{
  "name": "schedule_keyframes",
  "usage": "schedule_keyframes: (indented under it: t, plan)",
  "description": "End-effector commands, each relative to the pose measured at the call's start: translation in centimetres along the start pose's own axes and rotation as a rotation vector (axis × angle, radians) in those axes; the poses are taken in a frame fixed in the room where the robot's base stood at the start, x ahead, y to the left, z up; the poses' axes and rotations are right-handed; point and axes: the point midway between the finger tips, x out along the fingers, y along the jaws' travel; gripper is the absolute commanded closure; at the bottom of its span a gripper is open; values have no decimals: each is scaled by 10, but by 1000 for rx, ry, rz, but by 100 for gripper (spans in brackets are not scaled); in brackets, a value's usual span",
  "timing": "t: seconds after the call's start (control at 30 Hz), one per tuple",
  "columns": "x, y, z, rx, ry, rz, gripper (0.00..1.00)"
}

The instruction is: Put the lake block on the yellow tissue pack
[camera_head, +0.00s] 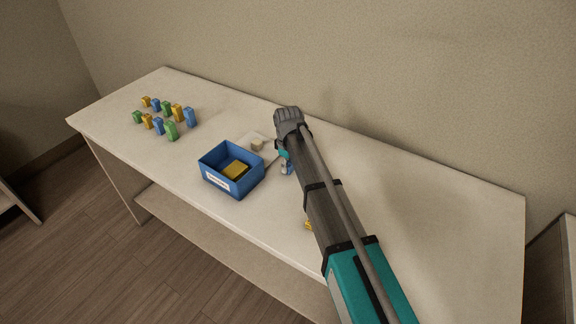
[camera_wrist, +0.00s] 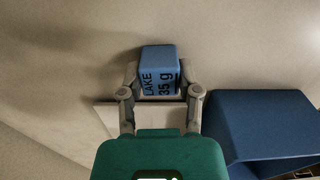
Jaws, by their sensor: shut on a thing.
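The lake block (camera_wrist: 159,72) is blue, with dark lettering "LAKE 35 g". In the wrist view my gripper (camera_wrist: 159,78) is shut on it, one finger on each side. In the head view my arm hides most of the gripper, and a small blue patch shows beside it. A flat yellow pack (camera_head: 236,169) lies inside the blue box. Another yellow thing (camera_head: 308,226) shows at the edge of my arm, mostly hidden. I cannot tell for sure which of the two is the yellow tissue pack.
The open blue box (camera_head: 216,180) with a white label stands left of my gripper; it also shows in the wrist view (camera_wrist: 265,125). A pale block (camera_head: 257,145) sits on a white plate (camera_head: 270,156) behind it. Several coloured blocks (camera_head: 171,131) stand at the left. The table's right side is clear.

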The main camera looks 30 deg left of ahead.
Motion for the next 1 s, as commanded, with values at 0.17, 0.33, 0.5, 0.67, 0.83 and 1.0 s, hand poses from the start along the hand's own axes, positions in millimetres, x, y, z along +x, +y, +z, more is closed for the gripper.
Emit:
schedule_keyframes:
  t: [0.17, 0.33, 0.5, 0.67, 0.83, 1.0]
  plan:
    - [-9, 0, 0, 0, 0, 0, 98]
    - [-21, 0, 0, 0, 0, 0, 98]
    - [-39, -3, 3, 0, 0, 0, 98]
    - [-58, -15, 15, 0, 0, 0, 98]
    - [-78, -28, 27, 0, 0, 0, 98]
    - [-98, -40, 40, 0, 0, 0, 98]
